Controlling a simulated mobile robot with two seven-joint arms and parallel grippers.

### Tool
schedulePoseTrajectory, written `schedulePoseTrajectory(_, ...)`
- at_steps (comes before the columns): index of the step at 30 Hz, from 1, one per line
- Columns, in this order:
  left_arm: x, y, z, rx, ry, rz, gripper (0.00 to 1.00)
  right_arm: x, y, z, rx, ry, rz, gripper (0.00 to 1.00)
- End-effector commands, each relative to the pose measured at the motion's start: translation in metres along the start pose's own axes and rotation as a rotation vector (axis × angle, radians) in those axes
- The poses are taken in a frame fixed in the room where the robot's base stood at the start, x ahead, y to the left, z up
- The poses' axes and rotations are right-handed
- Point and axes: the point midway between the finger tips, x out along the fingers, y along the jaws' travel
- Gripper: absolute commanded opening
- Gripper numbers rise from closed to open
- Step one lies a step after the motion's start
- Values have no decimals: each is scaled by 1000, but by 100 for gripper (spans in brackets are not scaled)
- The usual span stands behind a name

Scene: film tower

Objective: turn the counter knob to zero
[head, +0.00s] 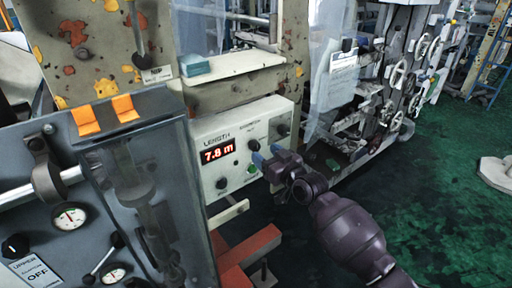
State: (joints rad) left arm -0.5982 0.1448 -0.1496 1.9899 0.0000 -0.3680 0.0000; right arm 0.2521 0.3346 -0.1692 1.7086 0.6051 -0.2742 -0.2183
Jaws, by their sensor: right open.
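The counter panel (205,133) is a pale box with the word LENGTH and a red display (217,150) reading 7.8 m. A black knob (253,145) sits right of the display, another dark knob (221,183) below it, and another (283,130) near the right edge. The small lettering is too blurred to read, so I cannot tell which knob is the counter knob. My right gripper (264,156) comes in from the lower right, open, its bluish fingertips close to the knob beside the display. I cannot tell whether they touch it. My left gripper is out of view.
A green button (251,168) sits just below the fingertips. A grey cabinet with a clear cover (150,190) stands close on the left. A ledge with a teal block (195,66) is above the panel. A red bracket (250,250) juts out below. Green floor (450,190) is open at right.

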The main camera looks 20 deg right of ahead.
Motion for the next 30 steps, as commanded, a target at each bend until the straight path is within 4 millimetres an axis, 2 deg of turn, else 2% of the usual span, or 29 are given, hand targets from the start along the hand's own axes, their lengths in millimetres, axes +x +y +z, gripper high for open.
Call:
schedulePoseTrajectory(3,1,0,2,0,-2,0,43,21,0,0,1,0,-1,60)
schedulePoseTrajectory(9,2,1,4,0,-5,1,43,42,0,0,0,0,0,60)
schedulePoseTrajectory(15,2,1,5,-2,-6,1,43,50,0,0,-1,-1,0,60)
schedulePoseTrajectory(22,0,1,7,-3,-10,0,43,50,0,0,-1,0,0,60)
schedulePoseTrajectory(30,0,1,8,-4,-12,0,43,50,0,0,-1,0,0,20)
